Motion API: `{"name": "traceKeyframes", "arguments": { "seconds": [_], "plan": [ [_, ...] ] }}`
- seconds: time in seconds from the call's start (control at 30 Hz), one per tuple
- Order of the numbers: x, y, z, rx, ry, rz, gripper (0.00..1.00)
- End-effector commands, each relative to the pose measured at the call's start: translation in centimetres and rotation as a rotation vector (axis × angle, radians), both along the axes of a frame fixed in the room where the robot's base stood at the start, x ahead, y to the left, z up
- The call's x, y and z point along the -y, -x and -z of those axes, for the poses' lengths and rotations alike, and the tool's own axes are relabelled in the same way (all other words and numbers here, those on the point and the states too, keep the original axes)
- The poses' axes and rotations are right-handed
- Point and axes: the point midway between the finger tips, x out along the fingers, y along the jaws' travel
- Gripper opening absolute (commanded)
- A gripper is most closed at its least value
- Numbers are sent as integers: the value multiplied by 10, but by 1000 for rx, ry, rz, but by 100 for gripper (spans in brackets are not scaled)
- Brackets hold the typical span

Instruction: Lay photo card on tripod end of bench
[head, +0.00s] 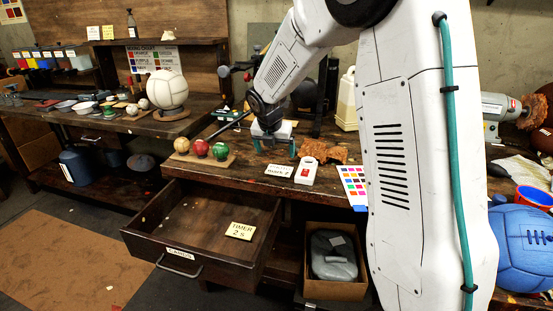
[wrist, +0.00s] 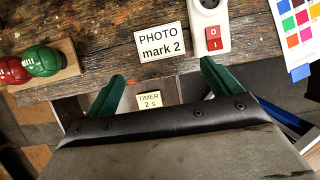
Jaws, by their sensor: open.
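The photo card (head: 279,170), a white card reading "PHOTO mark 2", lies flat near the front edge of the wooden bench (head: 225,178). In the wrist view the card (wrist: 163,42) lies beyond my fingertips, left of a white switch box (wrist: 209,25). My gripper (head: 278,150) is over the bench, behind the card in the head view, with green fingers apart.
A rack with three balls (head: 203,157) stands left of the card; brown leather pieces (head: 325,151) and a colour chart (head: 353,184) are to the right. An open drawer (head: 190,220) below holds a "TIMER 2 s" card (head: 241,230). A blue ball (head: 522,248) is far right.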

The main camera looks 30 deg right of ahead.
Motion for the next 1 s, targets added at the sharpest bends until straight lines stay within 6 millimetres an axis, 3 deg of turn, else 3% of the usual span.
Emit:
{"name": "traceKeyframes", "arguments": {
  "seconds": [0.17, 0.27, 0.33, 0.5, 0.67, 0.8, 1.0],
  "plan": [
    [-5, 7, -16, 4, -5, 16, 90],
    [-10, 23, -32, 27, -37, 110, 90],
    [-16, 45, -48, 56, -81, 239, 90],
    [-40, 125, -92, 142, -235, 697, 90],
    [-63, 208, -116, 204, -377, 1157, 90],
    [-83, 281, -122, 236, -482, 1556, 90],
    [-105, 362, -115, 251, -572, 2032, 90]
  ]
}}
